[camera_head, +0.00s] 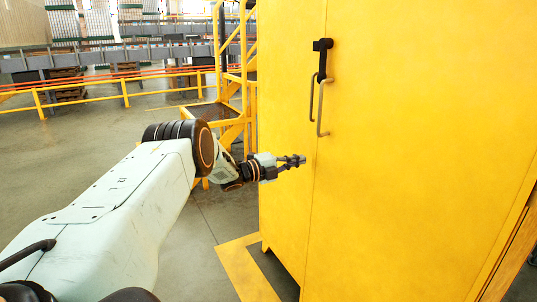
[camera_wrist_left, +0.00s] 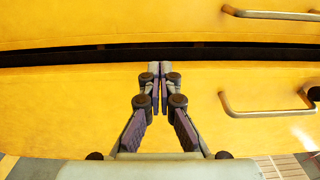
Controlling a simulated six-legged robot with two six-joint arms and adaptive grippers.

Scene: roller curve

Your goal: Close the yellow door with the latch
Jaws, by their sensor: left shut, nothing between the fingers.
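A tall yellow cabinet has a left door (camera_head: 285,90) and a right door (camera_head: 420,150), each with a metal bar handle. The black latch (camera_head: 322,45) sits at the top of the handles, across the seam. In the left wrist view a dark gap (camera_wrist_left: 80,54) runs between the two yellow panels, and the handles (camera_wrist_left: 265,14) lie to the right. Part of a black piece shows at the right edge there. My left gripper (camera_head: 300,160) is shut and empty, in front of the left door, below and left of the handles. Whether it touches the door is unclear. My right gripper is out of view.
A yellow stair frame (camera_head: 235,90) stands close left of the cabinet, behind my left arm. Yellow railings (camera_head: 125,92) and a conveyor (camera_head: 120,55) lie farther back. Open grey floor (camera_head: 80,145) is at the left.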

